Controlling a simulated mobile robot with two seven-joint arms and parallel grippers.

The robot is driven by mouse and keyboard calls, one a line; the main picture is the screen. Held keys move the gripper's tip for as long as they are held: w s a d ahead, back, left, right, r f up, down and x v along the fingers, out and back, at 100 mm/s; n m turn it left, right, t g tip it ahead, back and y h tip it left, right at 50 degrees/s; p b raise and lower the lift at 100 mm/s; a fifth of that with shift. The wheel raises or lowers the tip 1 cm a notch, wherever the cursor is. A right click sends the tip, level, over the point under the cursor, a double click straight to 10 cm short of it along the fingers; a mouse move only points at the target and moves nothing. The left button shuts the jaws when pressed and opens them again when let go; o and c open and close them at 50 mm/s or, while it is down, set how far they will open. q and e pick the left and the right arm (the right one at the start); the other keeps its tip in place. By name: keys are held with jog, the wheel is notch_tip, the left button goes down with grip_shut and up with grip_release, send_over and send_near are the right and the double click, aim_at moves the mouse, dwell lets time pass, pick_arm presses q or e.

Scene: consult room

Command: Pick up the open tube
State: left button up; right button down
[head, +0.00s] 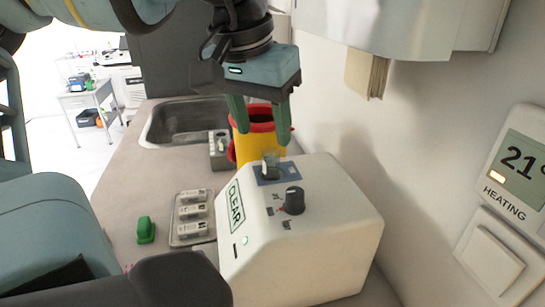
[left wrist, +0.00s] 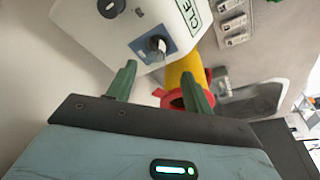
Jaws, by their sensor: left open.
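A small translucent tube (head: 270,163) stands upright in the blue-marked socket on top of the white CLEAR device (head: 330,220). Whether its top is open is too small to tell. The tube also shows in the left wrist view (left wrist: 157,45), roughly ahead of the gap between my fingers. My left gripper (head: 262,134) is open and empty, pointing down above and slightly behind the tube, apart from it. Its green fingers also show in the left wrist view (left wrist: 160,78). My right gripper is not in view.
A yellow bin (head: 258,146) with a red rim stands just behind the device. A small grey rack (head: 219,154), a tray of white cartridges (head: 192,216) and a green object (head: 146,230) lie left of it. A wall dispenser (head: 400,25) hangs above right.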

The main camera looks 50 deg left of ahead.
aim_at(270, 149)
pick_arm(q)
jog(key=shift+d+x, duration=0.15)
jog(key=shift+x, duration=1.1)
jog(key=shift+d+x, duration=0.1)
jog(key=shift+x, duration=1.2)
jog(key=shift+w, duration=0.1)
grip_shut()
notch_tip(270, 149, up, 10)
